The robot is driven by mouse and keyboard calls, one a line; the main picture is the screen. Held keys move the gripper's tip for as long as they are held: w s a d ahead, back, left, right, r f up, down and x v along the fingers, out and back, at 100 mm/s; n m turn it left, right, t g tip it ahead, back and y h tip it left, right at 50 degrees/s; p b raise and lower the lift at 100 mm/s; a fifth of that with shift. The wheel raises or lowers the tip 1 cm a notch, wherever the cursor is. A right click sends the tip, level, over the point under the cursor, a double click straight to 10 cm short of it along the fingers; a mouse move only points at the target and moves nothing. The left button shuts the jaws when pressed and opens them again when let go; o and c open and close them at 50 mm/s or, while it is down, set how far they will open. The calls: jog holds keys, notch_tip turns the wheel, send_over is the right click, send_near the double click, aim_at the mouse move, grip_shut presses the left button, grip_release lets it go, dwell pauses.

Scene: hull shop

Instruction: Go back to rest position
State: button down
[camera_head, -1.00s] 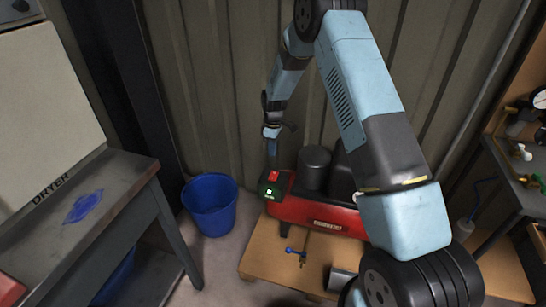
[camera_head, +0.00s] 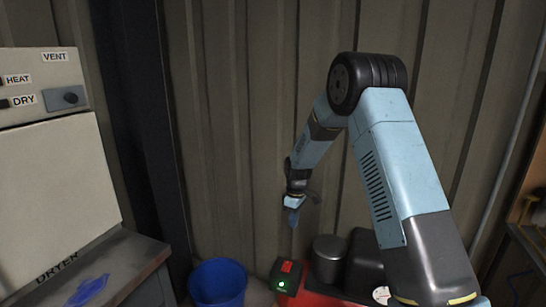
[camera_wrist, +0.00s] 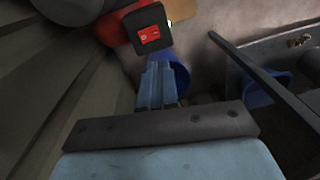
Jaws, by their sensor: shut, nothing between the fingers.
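My gripper (camera_head: 292,220) hangs from my raised arm, pointing down, in the middle of the head view. It is above the dark switch box (camera_head: 285,281) of the red compressor (camera_head: 318,299), with a gap between them. The box has a red switch on top and a lit green lamp on its front. In the wrist view, my gripper (camera_wrist: 158,66) has its blue fingers together with nothing between them. The box, with its red switch (camera_wrist: 150,34), shows past the fingertips.
A blue bucket (camera_head: 218,284) stands on the floor left of the compressor. A dryer (camera_head: 55,180) and its bench (camera_head: 125,262) are at the left. A corrugated wall (camera_head: 245,130) rises behind my arm. A wooden shelf unit (camera_head: 530,212) stands at the right edge.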

jog(key=s+d+r+m+t, duration=0.1)
jog(key=s+d+r+m, duration=0.15)
jog(key=s+r, duration=0.4)
jog(key=s+d+r+m+t, duration=0.1)
jog(key=s+d+r, duration=0.25)
jog(key=r, duration=0.65)
jog(key=s+d+r+m+t, duration=0.1)
jog(key=s+d+r+m, duration=0.15)
jog(key=s+r, duration=0.45)
jog(key=s+d+r+m+t, duration=0.1)
jog(key=s+d+r+m, duration=0.1)
jog(key=s, duration=0.6)
jog(key=s+d+r+m+t, duration=0.1)
jog(key=s+d+r+m, duration=0.1)
jog(key=s+r, duration=0.2)
jog(key=s+d+r+m+t, duration=0.1)
jog(key=s+d+r+m, duration=0.1)
jog(key=s, duration=0.9)
jog(key=shift+s+d+r+h, duration=0.3)
jog(key=shift+d+r, duration=0.15)
jog(key=shift+d, duration=0.1)
